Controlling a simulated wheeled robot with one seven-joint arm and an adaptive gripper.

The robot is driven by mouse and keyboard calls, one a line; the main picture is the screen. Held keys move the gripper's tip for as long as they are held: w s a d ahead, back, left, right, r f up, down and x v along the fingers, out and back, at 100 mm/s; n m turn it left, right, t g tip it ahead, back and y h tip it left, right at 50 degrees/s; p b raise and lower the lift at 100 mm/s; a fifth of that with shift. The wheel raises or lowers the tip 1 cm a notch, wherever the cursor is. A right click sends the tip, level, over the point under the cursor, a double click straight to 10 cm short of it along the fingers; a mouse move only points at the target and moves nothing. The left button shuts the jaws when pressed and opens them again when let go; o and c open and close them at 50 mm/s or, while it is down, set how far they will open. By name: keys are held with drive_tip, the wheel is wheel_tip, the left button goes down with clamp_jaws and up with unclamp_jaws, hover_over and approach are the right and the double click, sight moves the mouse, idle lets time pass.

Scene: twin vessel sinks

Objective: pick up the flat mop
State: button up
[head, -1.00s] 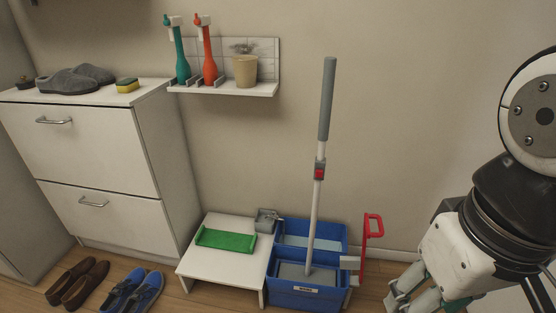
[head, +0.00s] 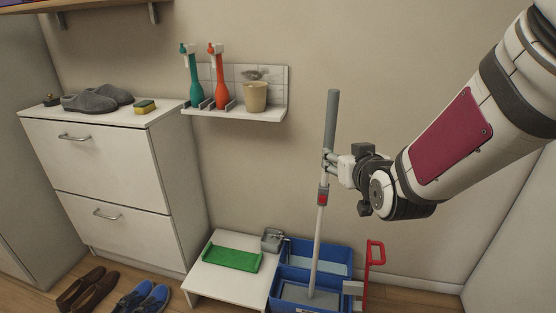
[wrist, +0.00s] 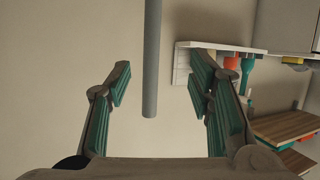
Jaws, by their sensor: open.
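The flat mop stands upright, slightly tilted, in a blue bucket, with a grey grip (head: 332,115), a pale pole (head: 319,228) and a red clip. Its flat grey head (head: 310,294) is low in the bucket. My gripper (head: 331,162) is open at the lower part of the grey grip, coming from the right. In the wrist view the grey grip (wrist: 151,60) runs between the two green-padded fingers of my gripper (wrist: 160,75), with a gap on each side. I cannot tell how deep it sits between the pads.
A wall shelf (head: 235,114) holds bottles and a beige cup. A white cabinet (head: 172,180) stands further left.

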sight(333, 118)
drive_tip(key=w+r+t, duration=0.1)
drive_tip(key=w, duration=0.2)
drive_tip(key=w+d+r+t, duration=0.1)
drive_tip(key=w, duration=0.3)
drive_tip(key=w+r+t, duration=0.1)
drive_tip(key=w, duration=0.3)
drive_tip(key=shift+w+d+m+t+p, duration=0.1)
drive_tip(key=shift+d+m+t+p, duration=0.2)
drive_tip(key=shift+t, duration=0.1)
drive_tip(key=shift+w+a+r, duration=0.1)
drive_tip(key=shift+w+a, duration=0.05)
drive_tip(key=shift+w, duration=2.55)
clamp_jaws()
drive_tip(key=shift+r, duration=0.15)
